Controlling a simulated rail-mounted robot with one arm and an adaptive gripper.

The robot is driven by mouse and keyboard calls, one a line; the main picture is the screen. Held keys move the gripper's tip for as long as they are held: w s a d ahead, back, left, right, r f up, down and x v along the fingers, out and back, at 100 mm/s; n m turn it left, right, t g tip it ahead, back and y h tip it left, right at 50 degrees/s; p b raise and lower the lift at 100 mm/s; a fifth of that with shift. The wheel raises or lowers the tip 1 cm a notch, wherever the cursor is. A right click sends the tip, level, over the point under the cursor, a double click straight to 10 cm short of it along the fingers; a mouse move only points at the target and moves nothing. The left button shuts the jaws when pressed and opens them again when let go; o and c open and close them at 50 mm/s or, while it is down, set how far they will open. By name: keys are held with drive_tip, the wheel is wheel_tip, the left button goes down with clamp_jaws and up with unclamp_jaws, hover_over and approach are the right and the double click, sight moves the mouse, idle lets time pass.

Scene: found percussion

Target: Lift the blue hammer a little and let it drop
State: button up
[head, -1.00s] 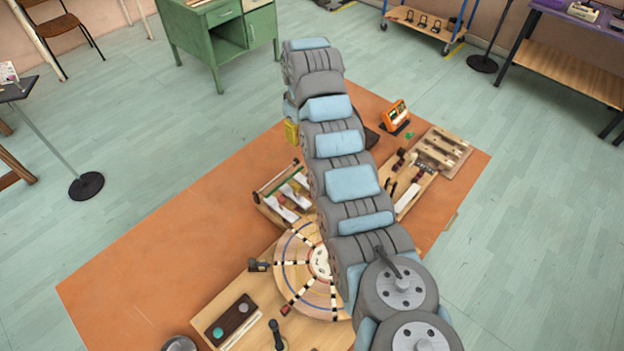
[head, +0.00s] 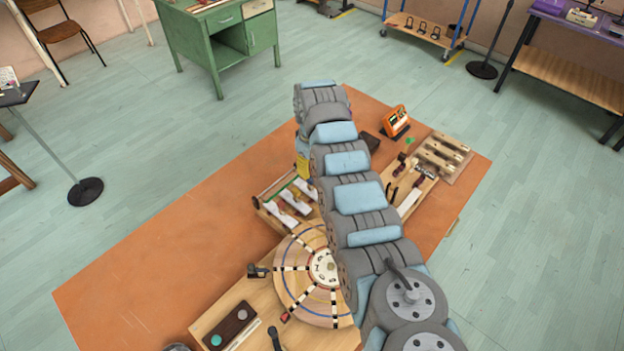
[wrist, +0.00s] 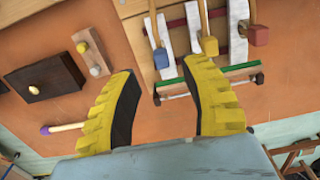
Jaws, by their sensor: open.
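The blue hammer (wrist: 161,58) shows in the wrist view as a small blue block on a wooden stick, over a white bar.
A dark wooden box (wrist: 46,78) and a small block with knobs (wrist: 92,52) lie left in the wrist view. A green rail (wrist: 240,67) runs below the bars. A round segmented disc (head: 290,285) stands in front. The orange mat's left side (head: 170,240) is clear.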

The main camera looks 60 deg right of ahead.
sight(312, 179)
drive_tip(key=shift+f+b, duration=0.55)
drive_tip(key=shift+f, duration=2.5)
drive_tip(key=shift+c, duration=0.2)
clamp_jaws()
